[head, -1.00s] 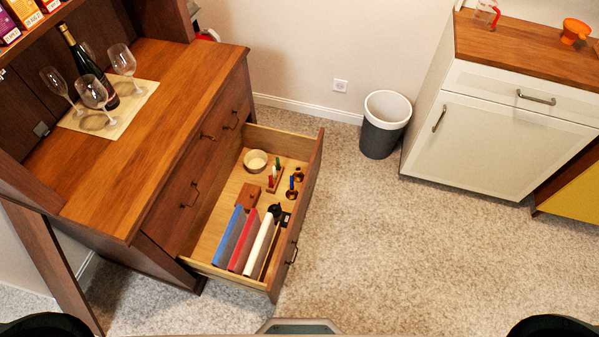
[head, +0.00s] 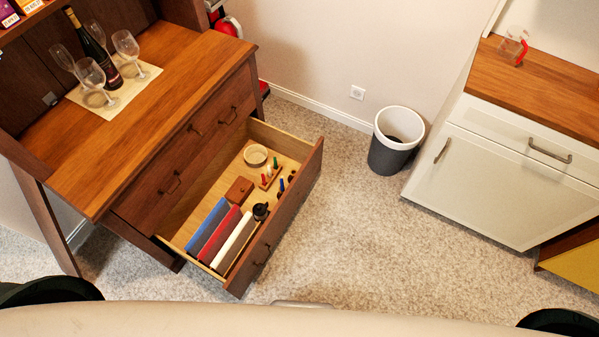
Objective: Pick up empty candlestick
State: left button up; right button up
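The hutch's drawer (head: 272,255) is pulled open. Near its front panel, a small dark brass piece (head: 291,177) that looks like a candlestick shows no candle; the drawer front partly hides it. Beside it, a blue candle (head: 282,185) stands up, its holder mostly hidden. A small wooden holder (head: 266,181) with red, white and green pegs or candles lies just to the left. Neither of my grippers is in view.
The drawer also holds a cream bowl (head: 256,155), a wooden box (head: 239,190), a black-topped item (head: 261,211) and blue, red and white binders (head: 220,232). Glasses and a bottle (head: 101,52) stand on the hutch top (head: 160,85). A bin (head: 394,140) stands by the wall. Carpet is clear right of the drawer.

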aim_at(293, 171)
jog(key=i+l+u, duration=0.15)
jog(key=i+l, duration=0.15)
jog(key=i+l+u, duration=0.1)
jog(key=i+l, duration=0.2)
jog(key=l, duration=0.15)
jog(key=i+l+u, duration=0.15)
jog(key=l, duration=0.25)
jog(key=i, duration=0.1)
